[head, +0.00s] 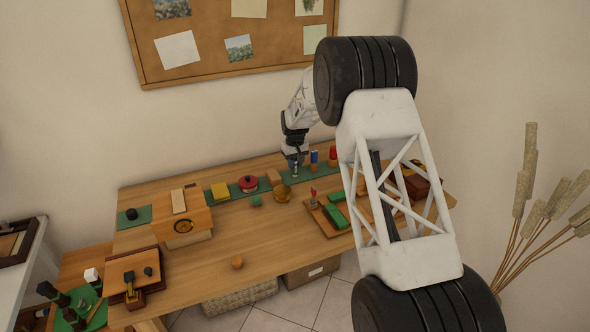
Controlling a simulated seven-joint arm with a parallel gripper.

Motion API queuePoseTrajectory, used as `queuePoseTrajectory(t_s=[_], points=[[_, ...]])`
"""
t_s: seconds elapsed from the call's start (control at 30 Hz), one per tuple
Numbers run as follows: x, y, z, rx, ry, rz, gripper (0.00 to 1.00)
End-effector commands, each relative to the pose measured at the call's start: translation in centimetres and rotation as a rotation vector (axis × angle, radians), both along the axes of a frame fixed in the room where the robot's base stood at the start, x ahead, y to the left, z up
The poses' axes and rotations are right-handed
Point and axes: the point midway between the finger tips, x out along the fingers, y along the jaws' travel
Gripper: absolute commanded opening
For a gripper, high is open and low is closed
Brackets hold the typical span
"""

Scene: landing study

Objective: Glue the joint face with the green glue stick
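My gripper (295,162) is at the back of the wooden table, pointing down, small in the head view. A small green and pale upright piece (295,171) shows right at its fingertips; it may be the green glue stick. I cannot tell whether the fingers grip it or only surround it. Beside it on the right stand a blue-topped stick (314,158) and a red-topped stick (333,155). Which surface is the joint face I cannot tell; a wooden tray (318,220) at the right holds green blocks (336,215) and a small red-topped item.
The table (255,240) is mostly clear at its front middle, except for a small orange-brown ball (237,262). My arm hides the table's right part.

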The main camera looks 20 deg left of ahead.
Motion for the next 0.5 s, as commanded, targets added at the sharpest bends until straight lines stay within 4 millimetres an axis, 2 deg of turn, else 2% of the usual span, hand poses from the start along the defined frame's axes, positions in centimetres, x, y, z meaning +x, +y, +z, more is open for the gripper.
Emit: queuePoseTrajectory(t_s=[0.03,0.13,0.17,0.5], points=[[0.00,0.00,0.01,0.000,0.000,0.000,0.18],[0.00,0.00,0.01,0.000,0.000,0.000,0.02],[0.00,0.00,0.02,0.000,0.000,0.000,0.01],[0.01,0.01,0.73,0.001,-0.001,0.000,0.01]])
